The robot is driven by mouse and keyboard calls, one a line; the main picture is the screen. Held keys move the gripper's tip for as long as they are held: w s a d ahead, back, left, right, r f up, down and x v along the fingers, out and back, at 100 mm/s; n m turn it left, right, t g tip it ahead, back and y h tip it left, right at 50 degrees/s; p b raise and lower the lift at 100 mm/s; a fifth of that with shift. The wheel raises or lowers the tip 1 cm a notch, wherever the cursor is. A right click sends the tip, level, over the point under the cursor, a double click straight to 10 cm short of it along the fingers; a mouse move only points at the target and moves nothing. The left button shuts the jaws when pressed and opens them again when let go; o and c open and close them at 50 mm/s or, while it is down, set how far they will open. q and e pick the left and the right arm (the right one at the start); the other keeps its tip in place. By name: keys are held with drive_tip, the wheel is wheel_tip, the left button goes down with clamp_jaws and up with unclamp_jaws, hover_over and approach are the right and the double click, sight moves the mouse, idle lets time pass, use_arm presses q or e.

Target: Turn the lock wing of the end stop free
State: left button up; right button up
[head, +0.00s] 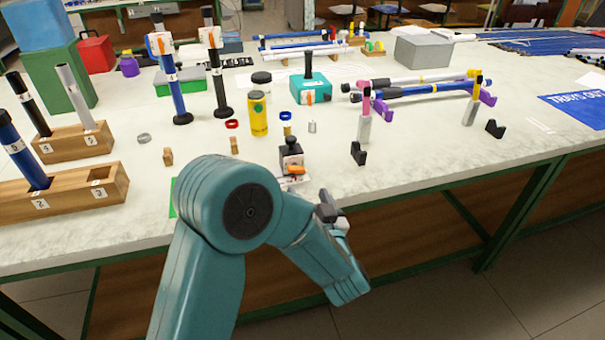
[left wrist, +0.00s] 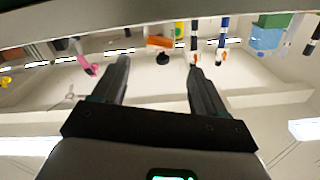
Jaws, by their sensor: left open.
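A small black block (head: 291,152) with an orange wing (head: 295,169) stands near the front edge of the table; it appears to be the end stop with its lock wing. The wing lies roughly level in the head view. My left gripper (head: 331,207) is in front of and to the right of it, apart from it, partly hidden by its own wrist. In the left wrist view the two fingers (left wrist: 157,72) are spread with nothing between them. An orange piece (left wrist: 160,42) above a black part shows beyond the fingertips, seemingly the same wing. My right gripper is not in view.
A teal block (head: 312,88) with an orange wing stands farther back. A yellow can (head: 258,114) and black-based posts stand behind left. Wooden racks (head: 75,188) are at the left. Rods on purple holders (head: 487,97) lie at the right. The front right table is mostly clear.

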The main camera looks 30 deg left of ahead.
sight(297, 171)
use_arm(q)
drive_tip(key=x, duration=0.8)
drive_tip(key=shift+w, duration=0.2)
drive_tip(key=c, duration=1.1)
drive_tip(key=shift+o, duration=0.2)
drive_tip(key=n+b, duration=0.1)
drive_tip(key=b, duration=0.1)
drive_tip(key=n+b, duration=0.1)
drive_tip(key=shift+a+f+n+b, duration=0.1)
drive_tip(key=shift+f+n+b, duration=0.1)
drive_tip(key=shift+n+b, duration=0.2)
drive_tip(key=shift+r+n, duration=0.1)
drive_tip(key=shift+n, duration=0.2)
drive_tip(key=shift+r, duration=0.15)
